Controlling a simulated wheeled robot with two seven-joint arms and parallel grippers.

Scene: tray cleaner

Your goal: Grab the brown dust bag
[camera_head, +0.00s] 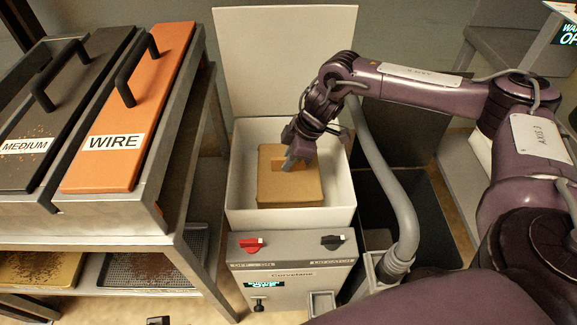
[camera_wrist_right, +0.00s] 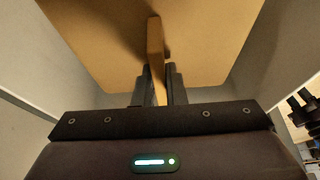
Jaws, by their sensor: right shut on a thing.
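The brown dust bag (camera_head: 286,190) sits inside an open white bin in the head view, a boxy shape with a raised tab on its top. My right gripper (camera_head: 291,160) reaches down into the bin from above, at that tab. In the right wrist view, the two dark fingers (camera_wrist_right: 155,84) are shut on the tab, which stands up between them. The bag's flat brown face (camera_wrist_right: 205,45) fills the upper part of that view. My left gripper is not in view.
The white bin (camera_head: 240,200) has its lid (camera_head: 285,60) raised behind it. A panel with a red switch (camera_head: 252,244) and a black switch (camera_head: 332,242) is in front. A grey hose (camera_head: 390,185) runs close on the right. A metal rack (camera_head: 150,195) with handled trays stands left.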

